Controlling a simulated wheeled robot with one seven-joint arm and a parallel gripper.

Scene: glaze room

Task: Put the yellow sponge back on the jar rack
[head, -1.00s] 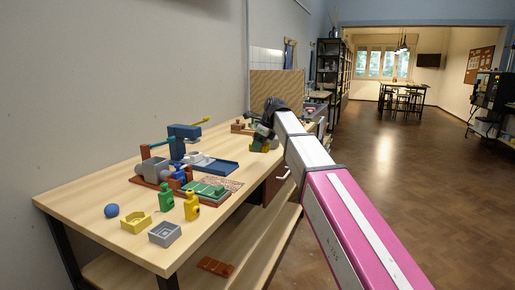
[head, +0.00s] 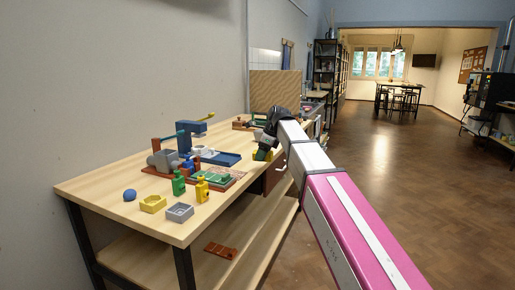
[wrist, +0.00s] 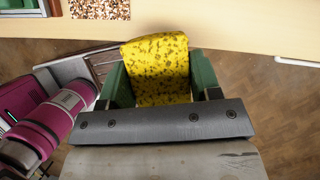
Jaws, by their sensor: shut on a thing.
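The yellow sponge (wrist: 157,66), speckled with dark spots, is between the two green fingers of my gripper (wrist: 160,82) in the wrist view. The gripper is shut on it. In the head view my gripper (head: 263,154) is beside the table's right edge, toward its far end, and a small yellow patch of the sponge shows there. A low reddish-brown holder (head: 242,124) stands at the table's far end; I cannot tell whether it is the jar rack. My arm hides part of that end.
The wooden table (head: 100,188) holds a blue ball (head: 129,195), a yellow block (head: 152,204), a grey tray (head: 180,212), green and yellow bottles and a blue tray (head: 222,159). A reddish slotted piece (head: 221,250) lies on the lower shelf. The floor at right is clear.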

